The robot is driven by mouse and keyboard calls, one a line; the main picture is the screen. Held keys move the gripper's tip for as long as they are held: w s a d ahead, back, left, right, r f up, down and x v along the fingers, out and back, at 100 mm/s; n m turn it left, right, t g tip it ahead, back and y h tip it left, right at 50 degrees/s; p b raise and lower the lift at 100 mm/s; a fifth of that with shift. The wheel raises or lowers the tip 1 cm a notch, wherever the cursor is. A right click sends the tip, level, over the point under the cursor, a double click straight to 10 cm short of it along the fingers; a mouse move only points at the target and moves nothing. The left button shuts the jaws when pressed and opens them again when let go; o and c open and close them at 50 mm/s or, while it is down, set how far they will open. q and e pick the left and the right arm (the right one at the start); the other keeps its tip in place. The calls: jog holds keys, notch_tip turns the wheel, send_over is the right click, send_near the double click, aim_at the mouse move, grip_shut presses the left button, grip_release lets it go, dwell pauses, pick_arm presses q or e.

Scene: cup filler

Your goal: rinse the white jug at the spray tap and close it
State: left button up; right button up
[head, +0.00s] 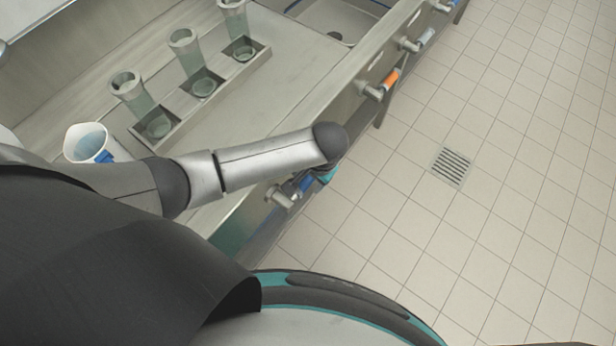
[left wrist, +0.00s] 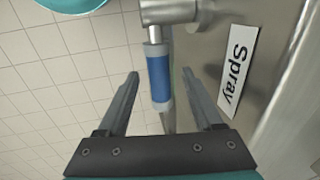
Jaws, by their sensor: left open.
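The white jug (head: 84,143), with a pale blue inside and a blue patch on its side, stands on the steel counter at the left, partly behind my arm. The spray tap's blue lever (left wrist: 158,75) sticks out of the counter front beside a "Spray" label (left wrist: 236,68). The lever also shows in the head view (head: 304,184), partly hidden by my arm. My left gripper (left wrist: 160,76) is open, with its fingers on either side of the lever and a gap to each. In the head view my forearm mostly hides this gripper. My right gripper is not in view.
Three clear vessels (head: 132,93) stand on the counter behind square trays (head: 157,128). A tap with an orange handle (head: 388,80) and more taps line the counter front. A sink (head: 335,18) lies at the far end. The tiled floor at right is clear, with a drain (head: 451,166).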

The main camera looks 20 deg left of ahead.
pick_arm(q)
grip_shut()
dwell(0.5)
